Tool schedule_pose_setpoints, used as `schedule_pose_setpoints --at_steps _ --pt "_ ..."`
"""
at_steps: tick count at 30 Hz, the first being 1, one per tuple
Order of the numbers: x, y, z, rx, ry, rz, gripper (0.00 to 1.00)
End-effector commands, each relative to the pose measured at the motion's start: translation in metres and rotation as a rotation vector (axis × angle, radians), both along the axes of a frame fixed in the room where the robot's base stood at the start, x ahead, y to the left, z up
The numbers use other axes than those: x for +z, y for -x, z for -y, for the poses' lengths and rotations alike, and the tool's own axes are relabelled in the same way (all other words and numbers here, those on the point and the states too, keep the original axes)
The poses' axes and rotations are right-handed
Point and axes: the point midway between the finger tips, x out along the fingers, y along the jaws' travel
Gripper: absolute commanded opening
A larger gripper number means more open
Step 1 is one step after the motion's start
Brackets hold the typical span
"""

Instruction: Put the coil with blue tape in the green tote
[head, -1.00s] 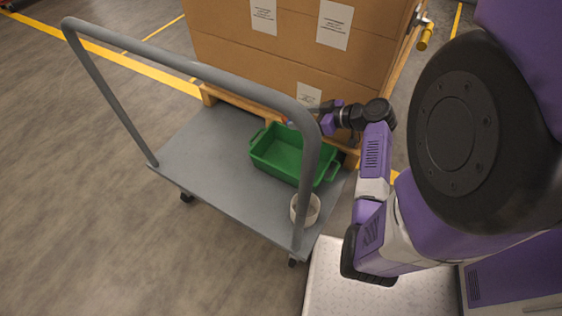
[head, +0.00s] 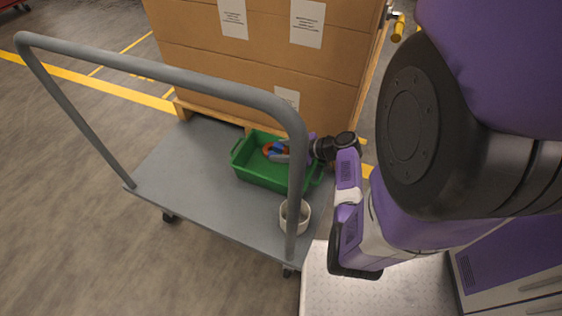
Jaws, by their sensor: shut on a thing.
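The green tote (head: 262,181) stands on the grey deck of a platform cart, and the cart's handle crosses in front of its right part. An orange coil with blue on it (head: 268,150) shows at the far side of the tote's opening. My gripper (head: 283,151) is shut on the coil, over or inside the tote. I cannot tell whether the coil touches the tote floor. The handle partly hides my wrist.
A pale round container (head: 294,217) stands on the cart deck (head: 190,175) near the handle's right foot. Large cardboard boxes (head: 260,65) on a wooden pallet rise right behind the tote. The deck's left part is clear.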

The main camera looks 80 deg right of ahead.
Motion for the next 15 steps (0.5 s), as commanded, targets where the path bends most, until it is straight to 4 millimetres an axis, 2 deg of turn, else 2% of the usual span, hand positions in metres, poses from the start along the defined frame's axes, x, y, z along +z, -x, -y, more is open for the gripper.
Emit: schedule_pose_setpoints --at_steps 15 --pt "-0.05 0.0 0.001 0.0 0.002 0.001 0.0"
